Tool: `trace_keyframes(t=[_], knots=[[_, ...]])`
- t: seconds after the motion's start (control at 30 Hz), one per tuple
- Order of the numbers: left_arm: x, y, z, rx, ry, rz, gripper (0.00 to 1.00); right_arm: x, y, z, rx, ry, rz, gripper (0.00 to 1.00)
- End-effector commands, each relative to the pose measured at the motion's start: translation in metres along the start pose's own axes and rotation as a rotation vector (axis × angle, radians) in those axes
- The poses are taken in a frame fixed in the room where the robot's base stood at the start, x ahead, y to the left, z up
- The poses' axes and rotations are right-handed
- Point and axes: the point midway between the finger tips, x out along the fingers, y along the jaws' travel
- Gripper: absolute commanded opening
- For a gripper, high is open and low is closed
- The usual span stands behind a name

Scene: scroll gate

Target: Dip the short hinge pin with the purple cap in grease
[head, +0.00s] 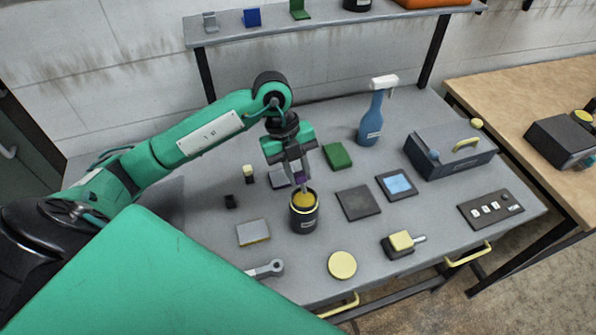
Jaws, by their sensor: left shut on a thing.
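My left gripper (297,174) points down over the dark grease pot (304,220), near the middle of the workbench. It is shut on the short hinge pin, whose purple cap (300,181) shows between and just below the fingers. The pin's lower part is at the mouth of the pot, over the yellow grease (303,199). It is too small to tell how deep the tip sits in the grease. The pot stands upright and open. My right gripper is not in view.
A round yellow disc (342,264), a wrench (265,269) and a yellow-topped block (398,245) lie near the front edge. A blue spray bottle (371,118) and a grey toolbox (449,152) stand behind right. A dark square plate (358,203) lies right of the pot.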

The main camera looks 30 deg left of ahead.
Motion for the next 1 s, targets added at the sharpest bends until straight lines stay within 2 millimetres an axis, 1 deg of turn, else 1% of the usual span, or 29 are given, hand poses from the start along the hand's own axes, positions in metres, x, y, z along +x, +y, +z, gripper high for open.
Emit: trace_keyframes(t=[0.03, 0.47, 1.0], knots=[[-0.007, -0.001, -0.002, 0.001, -0.001, 0.0, 0.0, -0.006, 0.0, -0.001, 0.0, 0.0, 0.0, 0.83], [-0.038, -0.007, -0.012, 0.0, -0.001, -0.001, 0.0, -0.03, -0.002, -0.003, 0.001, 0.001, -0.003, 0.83], [-0.038, -0.007, -0.012, 0.0, 0.0, -0.001, 0.0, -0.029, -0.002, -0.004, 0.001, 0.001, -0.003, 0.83]])
